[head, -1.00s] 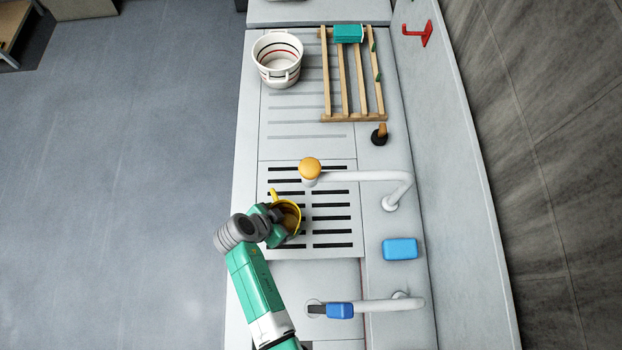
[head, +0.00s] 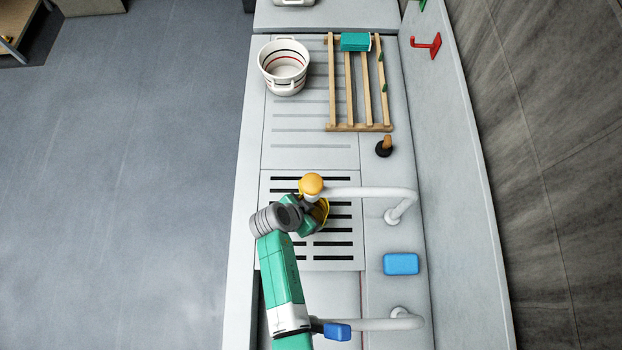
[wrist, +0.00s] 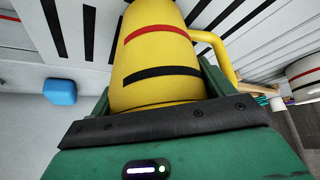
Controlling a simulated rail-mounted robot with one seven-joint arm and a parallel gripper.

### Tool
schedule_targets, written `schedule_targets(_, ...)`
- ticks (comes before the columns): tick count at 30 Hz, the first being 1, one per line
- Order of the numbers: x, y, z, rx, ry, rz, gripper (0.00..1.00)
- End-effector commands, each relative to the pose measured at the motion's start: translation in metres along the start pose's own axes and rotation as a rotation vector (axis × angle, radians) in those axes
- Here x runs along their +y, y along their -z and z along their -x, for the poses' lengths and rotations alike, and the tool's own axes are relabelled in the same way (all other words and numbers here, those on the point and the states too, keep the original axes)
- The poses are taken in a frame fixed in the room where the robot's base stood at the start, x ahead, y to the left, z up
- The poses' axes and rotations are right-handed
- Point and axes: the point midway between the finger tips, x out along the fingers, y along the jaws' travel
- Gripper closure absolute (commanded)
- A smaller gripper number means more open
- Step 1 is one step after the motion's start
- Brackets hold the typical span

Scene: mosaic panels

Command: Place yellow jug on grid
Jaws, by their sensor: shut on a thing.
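The yellow jug (wrist: 158,60) has a red band, a black band and a yellow handle at its right in the wrist view. My gripper (wrist: 155,95) is shut on the jug, with its green fingers on both sides of the body. In the head view the jug (head: 323,212) is mostly hidden by my gripper (head: 310,220) and the orange-tipped tap. The slotted grid (head: 335,262) lies beneath them in the counter. I cannot tell whether the jug touches the grid or is held above it.
A white tap with an orange end (head: 312,184) reaches over the grid close to my gripper. A second tap with a blue end (head: 337,331) is nearer. A blue block (head: 401,264), striped pot (head: 284,68) and wooden rack (head: 369,95) stand clear of the jug.

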Motion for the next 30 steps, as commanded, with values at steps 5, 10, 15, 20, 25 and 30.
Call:
schedule_targets(5, -0.001, -0.001, -0.002, 0.001, 0.001, -0.001, 0.14)
schedule_targets(10, 0.000, -0.001, -0.002, 0.001, 0.001, -0.001, 0.00)
schedule_targets(15, -0.001, 0.002, 0.004, 0.001, 0.001, -0.001, 0.00)
schedule_targets(20, -0.001, 0.001, 0.036, 0.002, 0.005, -0.002, 0.00)
schedule_targets(25, -0.001, 0.001, 0.079, 0.002, 0.005, -0.001, 0.00)
schedule_targets(30, -0.001, 0.000, 0.109, 0.001, 0.003, -0.001, 0.00)
